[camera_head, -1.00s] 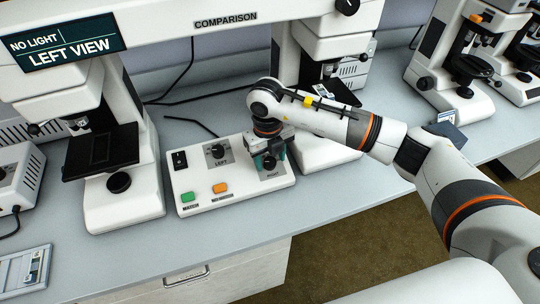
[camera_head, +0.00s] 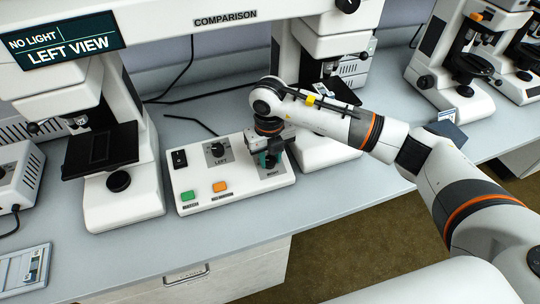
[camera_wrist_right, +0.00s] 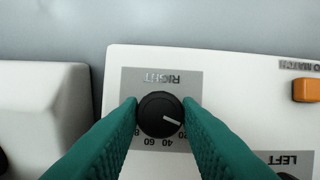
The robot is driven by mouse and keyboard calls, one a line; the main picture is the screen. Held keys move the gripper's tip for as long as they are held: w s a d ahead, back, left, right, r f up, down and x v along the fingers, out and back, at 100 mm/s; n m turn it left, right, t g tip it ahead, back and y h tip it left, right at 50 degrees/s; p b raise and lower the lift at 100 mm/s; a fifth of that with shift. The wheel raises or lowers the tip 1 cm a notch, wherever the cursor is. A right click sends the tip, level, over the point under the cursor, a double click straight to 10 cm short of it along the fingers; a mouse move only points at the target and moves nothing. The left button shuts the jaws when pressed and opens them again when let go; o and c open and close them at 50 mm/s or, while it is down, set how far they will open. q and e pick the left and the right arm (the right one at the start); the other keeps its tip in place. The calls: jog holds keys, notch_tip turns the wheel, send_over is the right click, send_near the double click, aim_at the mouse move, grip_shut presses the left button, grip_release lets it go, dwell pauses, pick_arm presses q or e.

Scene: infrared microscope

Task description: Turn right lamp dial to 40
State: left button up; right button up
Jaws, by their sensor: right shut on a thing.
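The right lamp dial (camera_wrist_right: 160,115) is a round black knob on a grey plate marked RIGHT. In the wrist view it appears upside down, and its white pointer line points right and slightly down, near the 20 mark. The 40 and 60 marks show below the knob. My right gripper (camera_wrist_right: 160,108) has its green fingers closed on both sides of the knob. In the head view my right gripper (camera_head: 268,159) points down over the control box (camera_head: 240,187), partly hiding the dial. My left gripper is not in view.
The left lamp dial (camera_head: 217,149), a black switch (camera_head: 179,159), a green button (camera_head: 189,196) and an orange button (camera_head: 220,187) are on the same box. Microscope stands rise at left (camera_head: 122,205) and behind. A screen (camera_head: 65,42) reads NO LIGHT, LEFT VIEW.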

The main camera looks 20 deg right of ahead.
jog(key=m+y, duration=0.1)
jog(key=m, duration=0.4)
jog(key=shift+d, duration=0.15)
jog(key=m, duration=0.2)
jog(key=m+t+y, duration=0.1)
jog(key=m, duration=0.2)
jog(key=shift+d+r+y, duration=0.1)
jog(key=shift+y, duration=0.2)
jog(key=shift+m, duration=0.3)
jog(key=o, duration=1)
jog(key=shift+c, duration=0.2)
jog(key=v, duration=1.2)
jog(key=shift+b, duration=0.4)
jog(key=shift+s, duration=0.2)
